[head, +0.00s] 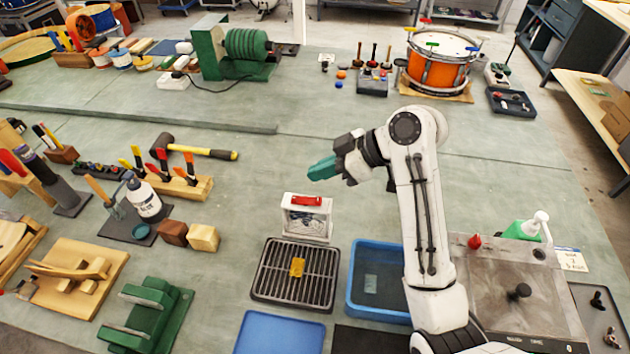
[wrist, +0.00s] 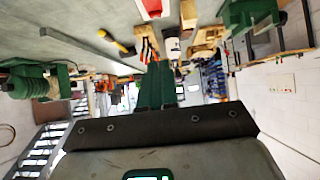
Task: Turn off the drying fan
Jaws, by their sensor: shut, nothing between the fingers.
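The drying fan appears to be the small white box (head: 306,228) with a grille front, standing on the bench behind the black rack. A red switch (head: 306,200) lies on its top; I cannot tell its setting. My gripper (head: 322,169) is up and behind the box in the head view, apart from it, with its green fingers pointing left. The fingers also show in the wrist view (wrist: 157,85), closed together with nothing between them. A red and white thing at the top edge of the wrist view (wrist: 152,8) may be the fan, cut off there.
A black slotted rack (head: 266,290) with a yellow block (head: 297,267) sits in front of the box. A blue bin (head: 354,300) is to its right, wooden blocks (head: 203,238) to its left. A hammer (head: 200,151) lies behind left. The bench around my gripper is clear.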

